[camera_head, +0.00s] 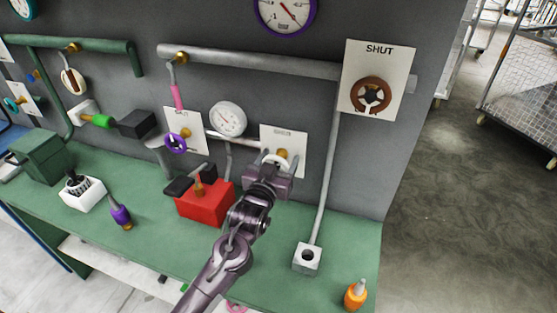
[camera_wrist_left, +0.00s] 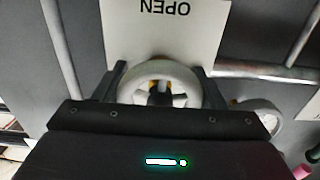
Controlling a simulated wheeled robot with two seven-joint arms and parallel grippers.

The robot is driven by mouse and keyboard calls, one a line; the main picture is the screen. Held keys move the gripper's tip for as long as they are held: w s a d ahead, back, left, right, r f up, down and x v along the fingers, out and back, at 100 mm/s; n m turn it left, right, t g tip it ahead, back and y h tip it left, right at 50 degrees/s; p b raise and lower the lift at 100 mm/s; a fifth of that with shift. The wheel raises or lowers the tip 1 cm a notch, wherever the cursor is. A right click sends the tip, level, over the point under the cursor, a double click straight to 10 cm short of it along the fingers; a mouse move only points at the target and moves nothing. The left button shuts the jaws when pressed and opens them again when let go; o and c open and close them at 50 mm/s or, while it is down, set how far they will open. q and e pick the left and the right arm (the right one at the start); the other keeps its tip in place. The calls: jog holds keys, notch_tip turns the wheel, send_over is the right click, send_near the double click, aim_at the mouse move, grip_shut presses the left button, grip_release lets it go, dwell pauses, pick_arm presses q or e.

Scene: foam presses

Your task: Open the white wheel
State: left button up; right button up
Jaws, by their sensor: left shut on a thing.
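The white wheel (camera_head: 267,159) is on the dark wall panel, in front of a white sign (camera_head: 297,138) and near a brass-coloured fitting. My left gripper (camera_head: 272,169) is shut on the wheel and hides part of it in the head view. In the left wrist view, the white wheel (camera_wrist_left: 152,68) sits between the two dark fingers of my left gripper (camera_wrist_left: 162,84), which touch or nearly touch opposite sides of its rim. The sign (camera_wrist_left: 165,28) reads OPEN upside down there. My right gripper is not in view.
A purple wheel (camera_head: 175,143) and a white gauge (camera_head: 228,120) are left of the white wheel. A brown wheel (camera_head: 371,96) on a SHUT sign is at upper right. A red box (camera_head: 207,208) stands on the green bench (camera_head: 170,245). A grey pipe (camera_head: 329,185) runs down at right.

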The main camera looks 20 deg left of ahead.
pick_arm(q)
jog(key=n, duration=0.5)
jog(key=shift+n, duration=0.4)
jog(key=n, duration=0.5)
jog(key=shift+n, duration=0.3)
jog(key=o, duration=1)
